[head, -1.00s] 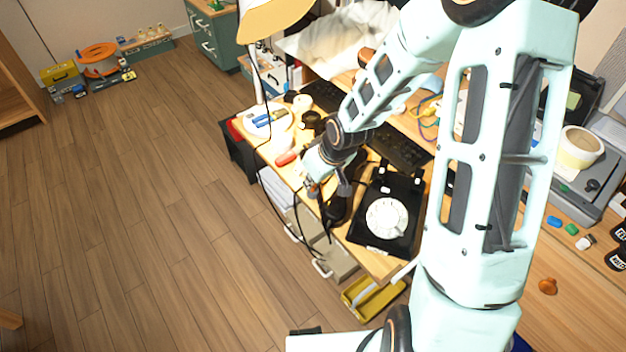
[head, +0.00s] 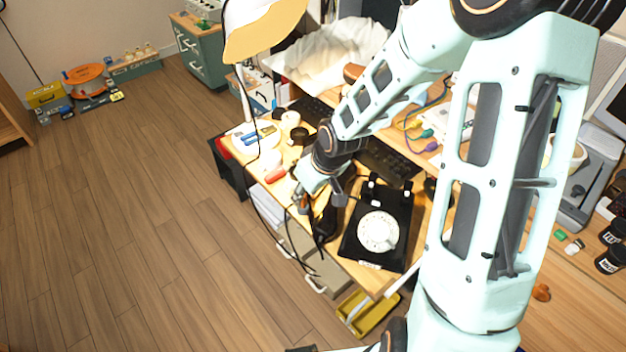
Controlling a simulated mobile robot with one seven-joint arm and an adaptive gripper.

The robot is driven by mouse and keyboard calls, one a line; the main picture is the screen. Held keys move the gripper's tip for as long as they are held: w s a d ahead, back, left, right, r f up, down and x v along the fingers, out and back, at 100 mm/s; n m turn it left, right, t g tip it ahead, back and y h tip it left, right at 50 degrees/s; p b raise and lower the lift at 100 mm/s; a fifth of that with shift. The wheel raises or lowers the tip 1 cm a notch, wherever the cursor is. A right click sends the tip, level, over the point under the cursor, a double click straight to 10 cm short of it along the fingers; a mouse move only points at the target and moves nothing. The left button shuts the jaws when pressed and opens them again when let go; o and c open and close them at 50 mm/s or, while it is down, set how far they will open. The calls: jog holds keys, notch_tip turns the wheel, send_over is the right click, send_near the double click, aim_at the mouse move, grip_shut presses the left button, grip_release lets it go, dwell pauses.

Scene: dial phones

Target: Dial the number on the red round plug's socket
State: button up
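A black dial phone (head: 398,247) with a white round dial (head: 378,231) sits near the front edge of the desk. Its cradle is empty. The black handset (head: 325,219) is off the cradle, to the left of the phone. My gripper (head: 321,198) points down at the upper end of the handset, with a finger on either side of it. I cannot tell whether the fingers touch it or grip it. Coloured cables with plugs, one green (head: 427,133), lie behind the phone. I cannot make out a red round plug, its socket or a number.
A dark keyboard (head: 388,161) lies behind the phone. A red-handled tool (head: 275,176) and tape rolls lie to the left on the desk. A lamp (head: 262,28) hangs at the top. A yellow tray (head: 368,312) is below the desk edge. My arm hides much of the right side.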

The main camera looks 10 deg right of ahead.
jog(key=v, duration=0.8)
jog(key=shift+s+r, duration=0.15)
jog(key=shift+r, duration=0.2)
jog(key=shift+d, duration=0.15)
